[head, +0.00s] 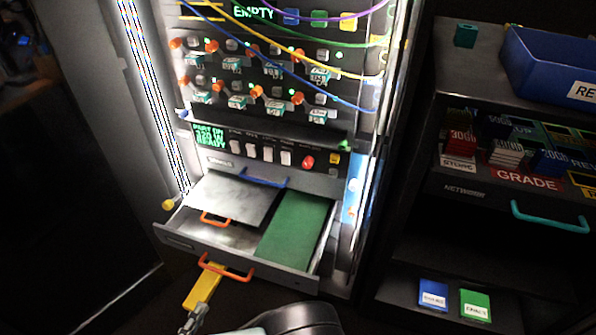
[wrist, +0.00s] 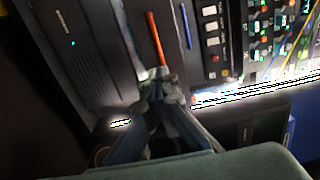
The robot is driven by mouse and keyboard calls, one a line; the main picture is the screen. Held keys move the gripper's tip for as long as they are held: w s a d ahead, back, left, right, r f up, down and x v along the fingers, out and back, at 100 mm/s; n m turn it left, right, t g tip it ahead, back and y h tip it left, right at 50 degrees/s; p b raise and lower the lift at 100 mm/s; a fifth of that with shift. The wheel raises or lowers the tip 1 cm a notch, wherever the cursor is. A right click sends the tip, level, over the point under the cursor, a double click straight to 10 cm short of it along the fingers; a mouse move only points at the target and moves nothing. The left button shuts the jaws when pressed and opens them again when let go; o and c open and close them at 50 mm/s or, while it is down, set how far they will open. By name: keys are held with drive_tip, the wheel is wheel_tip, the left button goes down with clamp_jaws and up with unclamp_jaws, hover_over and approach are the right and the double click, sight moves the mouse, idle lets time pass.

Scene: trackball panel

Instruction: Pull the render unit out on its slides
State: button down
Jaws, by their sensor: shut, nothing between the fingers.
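An open drawer unit (head: 180,240) stands out from the lower rack in the head view, with an orange handle (head: 226,270) on its front. Inside are a grey plate (head: 235,196) with a smaller orange handle and a green board (head: 292,228). A blue handle (head: 263,180) is behind them. I cannot read which unit is the render unit. My gripper (wrist: 160,85) is shut and empty in the wrist view, its tips by the lower end of an orange handle (wrist: 154,38). I cannot tell whether they touch.
A yellow bar (head: 203,287) lies below the drawer front. Above the drawer is a switch panel (head: 262,151) with a green display, and cables hang higher up. On the right stand a cabinet with a teal handle (head: 549,218) and a blue bin (head: 550,65). The left side is dark.

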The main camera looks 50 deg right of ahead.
drive_tip(key=shift+b+v, duration=0.6)
drive_tip(key=shift+v, duration=2.35)
drive_tip(key=shift+s+d+f, duration=0.1)
drive_tip(key=shift+s, duration=0.1)
drive_tip(key=b+v, duration=0.2)
drive_tip(key=v, duration=0.4)
drive_tip(key=shift+a, duration=0.45)
drive_tip(key=c, duration=2)
unclamp_jaws()
drive_tip(key=shift+c, duration=0.2)
drive_tip(key=shift+a, duration=0.1)
